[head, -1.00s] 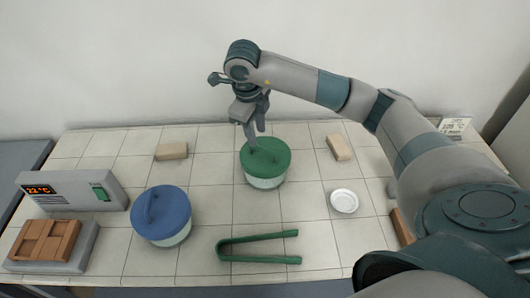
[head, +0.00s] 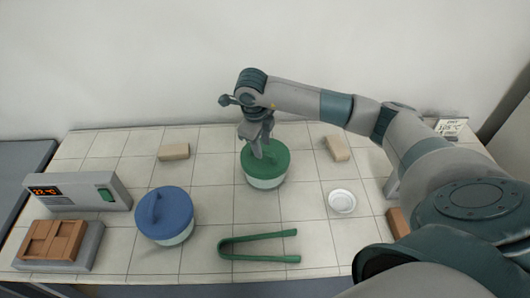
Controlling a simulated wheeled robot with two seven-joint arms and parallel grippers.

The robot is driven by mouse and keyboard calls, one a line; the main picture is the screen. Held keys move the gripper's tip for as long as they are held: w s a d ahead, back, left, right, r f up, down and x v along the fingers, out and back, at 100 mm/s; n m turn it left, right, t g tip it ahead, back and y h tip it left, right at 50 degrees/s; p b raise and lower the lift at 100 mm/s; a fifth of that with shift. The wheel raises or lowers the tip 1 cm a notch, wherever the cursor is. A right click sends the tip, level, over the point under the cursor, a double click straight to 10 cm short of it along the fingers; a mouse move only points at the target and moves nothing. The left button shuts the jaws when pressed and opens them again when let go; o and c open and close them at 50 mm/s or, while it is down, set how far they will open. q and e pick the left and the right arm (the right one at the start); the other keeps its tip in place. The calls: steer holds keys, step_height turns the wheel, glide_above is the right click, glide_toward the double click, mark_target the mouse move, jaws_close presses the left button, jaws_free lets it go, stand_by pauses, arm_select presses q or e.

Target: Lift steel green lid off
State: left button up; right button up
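The green lid (head: 270,163) sits level on a pale round pot (head: 264,183) near the middle of the tiled table. My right gripper (head: 262,150) points down over the lid, with its fingers at the lid's top handle. The fingers hide most of the handle, so I cannot tell whether they are closed on it. My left gripper is not in view.
A blue-lidded pot (head: 165,215) stands to the left. Green tongs (head: 259,246) lie in front of the green-lidded pot. A small white dish (head: 342,201) is to the right. Tan blocks (head: 174,152) lie behind. A temperature-display unit (head: 84,191) stands at the far left.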

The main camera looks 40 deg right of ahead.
mark_target(265, 153)
steer(key=shift+w+d+f, duration=0.1)
steer(key=shift+d+f, duration=0.05)
steer(key=shift+f, duration=0.45)
steer(key=shift+d+f, duration=0.1)
steer(key=shift+f, duration=0.45)
jaws_close()
